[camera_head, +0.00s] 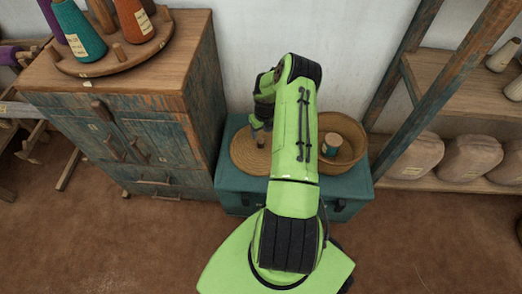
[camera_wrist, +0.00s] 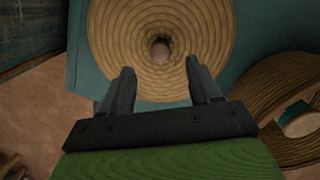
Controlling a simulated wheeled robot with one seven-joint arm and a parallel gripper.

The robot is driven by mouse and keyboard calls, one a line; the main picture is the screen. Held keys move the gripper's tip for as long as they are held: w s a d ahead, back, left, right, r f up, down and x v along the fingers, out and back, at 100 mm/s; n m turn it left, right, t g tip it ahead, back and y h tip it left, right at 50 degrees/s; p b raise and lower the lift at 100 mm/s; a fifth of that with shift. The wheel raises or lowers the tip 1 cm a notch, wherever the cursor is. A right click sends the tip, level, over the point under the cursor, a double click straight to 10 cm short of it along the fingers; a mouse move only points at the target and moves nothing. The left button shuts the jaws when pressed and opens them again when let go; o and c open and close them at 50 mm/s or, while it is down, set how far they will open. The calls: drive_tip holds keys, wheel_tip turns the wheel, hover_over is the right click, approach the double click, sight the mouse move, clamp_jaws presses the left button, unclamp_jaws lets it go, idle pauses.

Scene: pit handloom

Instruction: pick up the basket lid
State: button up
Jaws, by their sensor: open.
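The basket lid (camera_head: 245,155) is a round, coiled straw disc. It lies flat on the left part of the teal chest's top, partly hidden behind my arm in the head view. In the wrist view the lid (camera_wrist: 205,35) fills the upper middle, with a small brown knob (camera_wrist: 160,47) at its centre. My gripper (camera_wrist: 161,72) is open and empty. Its two fingers point toward the lid, one on each side of the knob's line, and the knob shows beyond the fingertips. I cannot tell the exact height above the lid.
The open woven basket (camera_head: 353,146) stands right of the lid, with a teal spool (camera_head: 331,145) inside. The teal chest (camera_head: 232,197) bears both. A wooden cabinet (camera_head: 208,95) rises close on the left. A shelf rack (camera_head: 390,95) with wrapped bundles (camera_head: 468,158) stands right.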

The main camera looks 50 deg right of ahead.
sight(261, 141)
drive_tip(key=f+b, duration=0.1)
drive_tip(key=f, duration=0.1)
drive_tip(key=f+b, duration=0.1)
drive_tip(key=f, duration=0.2)
drive_tip(key=f+b, duration=0.1)
drive_tip(key=f, duration=0.2)
drive_tip(key=shift+w+f, duration=0.2)
drive_tip(key=shift+w, duration=0.15)
drive_tip(key=shift+r, duration=0.15)
drive_tip(key=shift+c, duration=0.3)
clamp_jaws()
